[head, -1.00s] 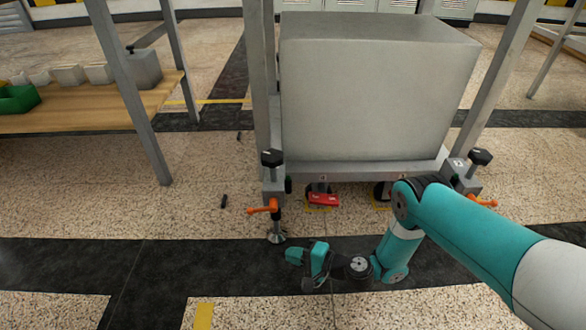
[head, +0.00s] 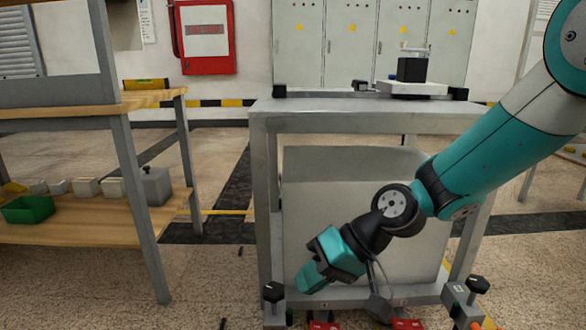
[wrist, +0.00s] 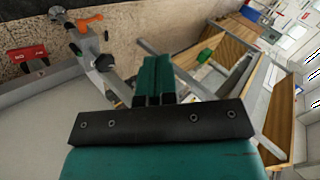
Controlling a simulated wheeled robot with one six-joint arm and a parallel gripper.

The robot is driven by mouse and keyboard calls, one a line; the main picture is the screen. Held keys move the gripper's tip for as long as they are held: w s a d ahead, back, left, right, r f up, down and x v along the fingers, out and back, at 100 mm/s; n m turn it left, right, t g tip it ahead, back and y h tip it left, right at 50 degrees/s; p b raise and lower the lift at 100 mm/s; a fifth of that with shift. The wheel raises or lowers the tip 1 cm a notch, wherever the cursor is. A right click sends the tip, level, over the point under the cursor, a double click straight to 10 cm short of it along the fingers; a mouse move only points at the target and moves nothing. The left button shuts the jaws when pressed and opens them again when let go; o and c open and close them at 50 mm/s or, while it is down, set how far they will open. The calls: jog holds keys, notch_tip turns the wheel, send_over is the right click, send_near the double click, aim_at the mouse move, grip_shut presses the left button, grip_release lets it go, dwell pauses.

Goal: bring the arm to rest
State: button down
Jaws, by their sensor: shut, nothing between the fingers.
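My teal arm reaches in from the right in the head view, bent at the elbow. My gripper (head: 307,281) hangs down and to the left in front of the grey frame stand (head: 262,190), in the picture over the big pale block (head: 310,185) inside it. I cannot tell whether it touches the stand. In the wrist view my gripper (wrist: 155,75) has its teal fingers together with nothing between them.
The stand has black-knobbed feet (head: 273,292) and a top carrying a black-and-white device (head: 411,75). A wooden workbench (head: 80,232) with a green bin (head: 28,208) stands at left. Floor between bench and stand is mostly clear. A red wall cabinet (head: 206,38) hangs behind.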

jog(key=s+d+r+n+h+p, duration=0.1)
jog(key=s+d+r+h+p, duration=0.2)
jog(key=s+d+r, duration=0.45)
jog(key=s+d+r+n+h+p, duration=0.1)
jog(key=s+d+r+h+p, duration=0.15)
jog(key=s+d+r, duration=0.45)
notch_tip(320, 180, up, 37)
jog(key=s+a+p, duration=0.2)
jog(key=p, duration=3.5)
jog(key=shift+s+a+t, duration=0.15)
jog(key=shift+s+t, duration=0.15)
